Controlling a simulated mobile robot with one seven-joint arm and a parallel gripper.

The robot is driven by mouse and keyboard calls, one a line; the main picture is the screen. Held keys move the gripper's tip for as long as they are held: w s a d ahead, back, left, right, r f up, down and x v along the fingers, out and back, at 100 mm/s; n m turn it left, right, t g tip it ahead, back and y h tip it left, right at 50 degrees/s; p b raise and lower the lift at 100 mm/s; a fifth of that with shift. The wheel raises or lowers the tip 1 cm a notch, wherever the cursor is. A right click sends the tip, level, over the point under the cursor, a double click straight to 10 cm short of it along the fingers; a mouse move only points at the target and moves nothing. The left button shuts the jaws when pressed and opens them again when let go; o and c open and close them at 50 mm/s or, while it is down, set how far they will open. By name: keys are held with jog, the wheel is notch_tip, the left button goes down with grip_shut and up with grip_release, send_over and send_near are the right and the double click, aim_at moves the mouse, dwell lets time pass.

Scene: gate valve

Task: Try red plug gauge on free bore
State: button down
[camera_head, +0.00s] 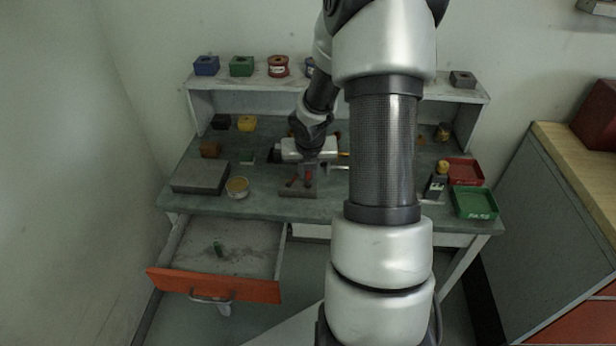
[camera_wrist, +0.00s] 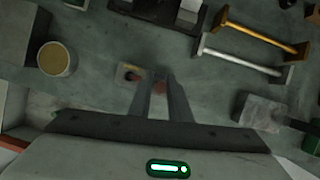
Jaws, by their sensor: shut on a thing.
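My gripper (camera_head: 309,177) is low over the middle of the bench and shut on the red plug gauge. The gauge (camera_wrist: 160,87) shows as a small red end between the two fingers (camera_wrist: 159,82) in the wrist view. A low grey block (camera_head: 298,191) lies at the fingertips in the head view, with a red spot on its left part. In the wrist view a small grey piece with an orange-red spot (camera_wrist: 130,72) sits just left of the fingers. I cannot make out the free bore, or whether the gauge touches anything.
Left are a grey slab (camera_head: 200,177) and a round tin (camera_head: 237,187). Gold (camera_wrist: 262,38) and silver (camera_wrist: 240,60) bar handles lie to the right. Red (camera_head: 465,170) and green (camera_head: 474,202) trays stand far right. An orange-fronted drawer (camera_head: 215,284) is open below.

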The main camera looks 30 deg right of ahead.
jog(key=shift+r+p, duration=2.1)
jog(key=shift+r, duration=0.3)
